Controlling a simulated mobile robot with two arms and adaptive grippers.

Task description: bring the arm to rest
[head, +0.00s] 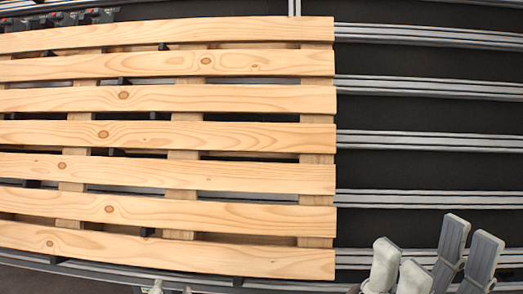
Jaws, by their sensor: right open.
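My right gripper (435,252) is at the bottom right corner, with its grey finger pads pointing up in the picture. The pads stand apart with nothing between them, so it is open and empty. It is to the right of the wooden pallet's lower right corner, over the dark bed and rails. My left gripper cannot be made out.
A light wooden slatted pallet (170,178) fills the left and middle. Grey metal rails (430,141) run across a dark bed (430,115), which is clear to the right. Small grey parts (156,287) at the bottom edge are unclear.

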